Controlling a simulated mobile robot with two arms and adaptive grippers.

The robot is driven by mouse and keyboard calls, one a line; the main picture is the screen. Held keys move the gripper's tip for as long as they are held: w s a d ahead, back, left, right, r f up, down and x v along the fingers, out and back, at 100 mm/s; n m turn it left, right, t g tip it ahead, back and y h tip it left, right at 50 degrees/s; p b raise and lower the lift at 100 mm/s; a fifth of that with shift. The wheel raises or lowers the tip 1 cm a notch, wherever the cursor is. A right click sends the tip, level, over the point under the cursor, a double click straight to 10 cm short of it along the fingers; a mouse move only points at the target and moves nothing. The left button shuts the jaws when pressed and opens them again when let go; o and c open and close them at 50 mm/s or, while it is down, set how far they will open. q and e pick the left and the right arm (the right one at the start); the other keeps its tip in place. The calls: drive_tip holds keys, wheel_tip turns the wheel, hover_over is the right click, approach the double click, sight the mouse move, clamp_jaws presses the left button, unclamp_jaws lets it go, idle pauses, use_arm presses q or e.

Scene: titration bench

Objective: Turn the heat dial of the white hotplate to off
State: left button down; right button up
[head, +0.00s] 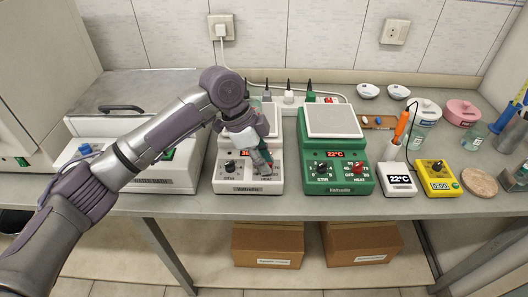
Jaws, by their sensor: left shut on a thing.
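The white hotplate (249,187) stands near the middle of the bench, with a red display and a dark stir dial (230,168) at the left of its front panel. My left gripper (264,168) points down at the right side of that panel, over the spot above the HEAT label. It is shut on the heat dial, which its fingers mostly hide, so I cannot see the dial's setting. The arm also covers part of the hotplate's top plate and display. My right gripper is not in view.
A green hotplate (322,188) with a red heat dial stands close on the right. A white water bath (182,180) stands on the left. A white thermometer box (397,180) and a yellow box (438,184) lie further right. Free bench (300,206) is a narrow front strip.

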use_arm(q)
drive_tip(key=n+p, duration=0.2)
drive_tip(key=p, duration=0.1)
drive_tip(key=n+t+p, duration=0.1)
drive_tip(key=n+p, duration=0.1)
drive_tip(key=p, duration=0.2)
drive_tip(key=n+t+p, duration=0.1)
drive_tip(key=n+p, duration=0.2)
drive_tip(key=p, duration=0.1)
drive_tip(key=shift+s+r+y, duration=0.25)
drive_tip(key=shift+y, duration=0.05)
drive_tip(key=shift+f+n+t+p, duration=0.2)
drive_tip(key=shift+n+t+p, duration=0.35)
drive_tip(key=shift+p, duration=0.35)
drive_tip(key=c, duration=1)
unclamp_jaws()
drive_tip(key=shift+o, duration=0.2)
drive_tip(key=v, duration=1.2)
drive_tip(key=shift+w+d, duration=0.1)
drive_tip(key=shift+d, duration=0.05)
